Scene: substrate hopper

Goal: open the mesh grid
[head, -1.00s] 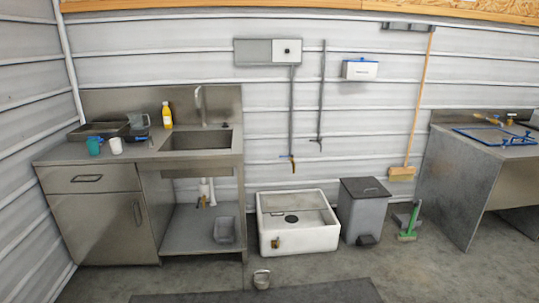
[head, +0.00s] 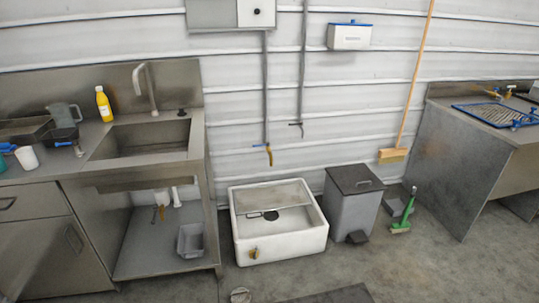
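A blue-framed mesh grid (head: 492,114) lies flat on the top of the metal bench (head: 462,165) at the right edge of the head view. Its right end is close to the picture edge. A blue fitting (head: 525,121) shows at its near right corner, too small to make out clearly. Neither of my grippers is in view.
A steel sink counter (head: 150,148) with a yellow bottle (head: 103,104) stands at left. A white floor basin (head: 277,222), a grey pedal bin (head: 350,204), a broom (head: 393,155) and a green-handled brush (head: 404,212) line the wall. Bare floor (head: 430,265) lies before the bench.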

